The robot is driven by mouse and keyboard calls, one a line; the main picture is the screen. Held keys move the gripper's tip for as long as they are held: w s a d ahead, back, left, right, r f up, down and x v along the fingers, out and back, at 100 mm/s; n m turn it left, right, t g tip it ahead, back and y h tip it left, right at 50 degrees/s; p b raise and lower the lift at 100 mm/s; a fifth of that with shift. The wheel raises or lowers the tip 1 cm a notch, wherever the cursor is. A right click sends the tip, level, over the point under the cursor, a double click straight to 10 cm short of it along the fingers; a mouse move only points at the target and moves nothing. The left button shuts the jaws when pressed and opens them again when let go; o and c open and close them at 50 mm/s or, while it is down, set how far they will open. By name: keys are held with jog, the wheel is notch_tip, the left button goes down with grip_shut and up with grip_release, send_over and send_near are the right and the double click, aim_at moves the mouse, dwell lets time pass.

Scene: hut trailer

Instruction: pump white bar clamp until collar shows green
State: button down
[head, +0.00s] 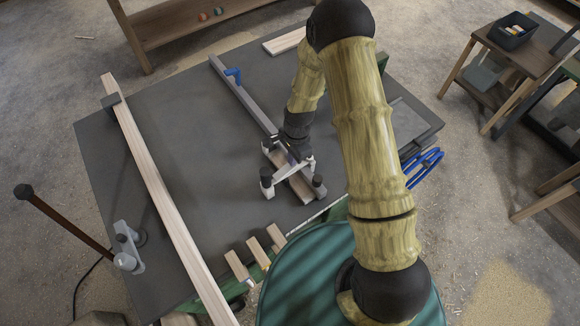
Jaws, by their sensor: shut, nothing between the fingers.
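My arm hides part of the bench to the right of the clamp.
A long wood board (160,182) lies along the left. The bench's left-middle is clear.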

notch_tip(320, 180, down, 3)
jog(key=shift+r+b, duration=0.15)
jog(key=shift+b, duration=0.85)
jog(key=shift+r, duration=0.1)
jog(key=w+d, duration=0.1)
jog(key=d+r, duration=0.1)
jog(key=shift+w+d+p, duration=0.35)
jog(key=shift+p, duration=0.05)
jog(key=shift+a, duration=0.1)
notch_tip(320, 180, up, 17)
jog(key=d+b, duration=0.1)
jog(key=b, duration=0.2)
jog(key=shift+w+d+r+b, duration=0.2)
jog(key=shift+w+b, duration=0.1)
jog(key=shift+w, duration=0.15)
